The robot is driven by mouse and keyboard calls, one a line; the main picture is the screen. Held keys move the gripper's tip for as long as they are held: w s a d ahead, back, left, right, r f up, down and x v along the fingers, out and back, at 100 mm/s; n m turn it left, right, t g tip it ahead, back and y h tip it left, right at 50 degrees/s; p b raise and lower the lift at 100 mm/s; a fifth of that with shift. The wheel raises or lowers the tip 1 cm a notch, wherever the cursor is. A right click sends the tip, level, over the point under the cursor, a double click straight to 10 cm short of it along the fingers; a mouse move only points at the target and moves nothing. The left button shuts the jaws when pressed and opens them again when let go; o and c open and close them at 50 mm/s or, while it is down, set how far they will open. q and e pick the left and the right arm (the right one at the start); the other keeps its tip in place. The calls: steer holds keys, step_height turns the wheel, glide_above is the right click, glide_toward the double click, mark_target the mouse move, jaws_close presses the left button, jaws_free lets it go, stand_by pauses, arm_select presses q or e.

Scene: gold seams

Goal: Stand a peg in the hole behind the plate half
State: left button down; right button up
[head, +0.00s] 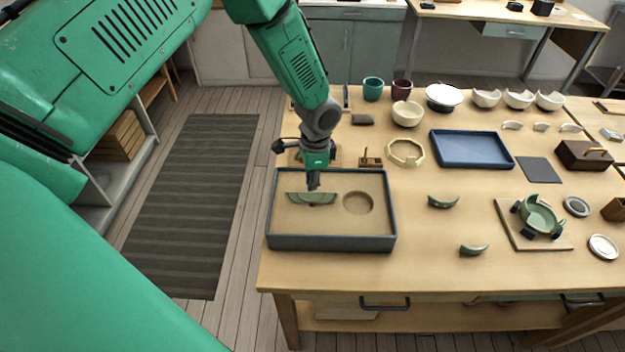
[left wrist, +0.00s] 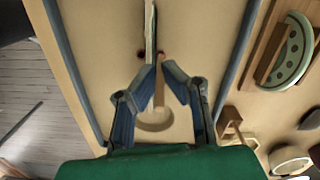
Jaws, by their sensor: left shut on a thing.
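A green plate half (head: 301,198) stands on edge in the sand of a dark-rimmed tray (head: 332,242). In the left wrist view the plate half (left wrist: 150,35) shows edge-on as a thin strip. A dark reddish hole (left wrist: 141,54) shows on its near side; another dark spot (left wrist: 162,52) shows on its far side. My left gripper (head: 313,184) is over the tray, just behind the plate half. It is shut on a slim wooden peg (left wrist: 159,92), whose far end lies close to the far-side spot. I cannot tell whether the peg is in it. My right gripper is not in view.
A round hollow (head: 358,202) is in the sand to the right. A wooden block (head: 371,161) stands behind the tray. The left wrist view shows another dotted green piece (left wrist: 293,52) in a wooden rack. Green shards (head: 443,202) and a blue tray (head: 472,148) lie to the right.

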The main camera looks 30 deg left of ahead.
arm_select(q)
steer(key=shift+f, duration=0.4)
stand_by(1.0)
steer(key=c, duration=1.1)
jaws_free()
steer(key=shift+r, duration=0.1)
steer(key=shift+r+p, duration=0.9)
steer(key=shift+r, duration=2.05)
steer(key=shift+f, duration=0.1)
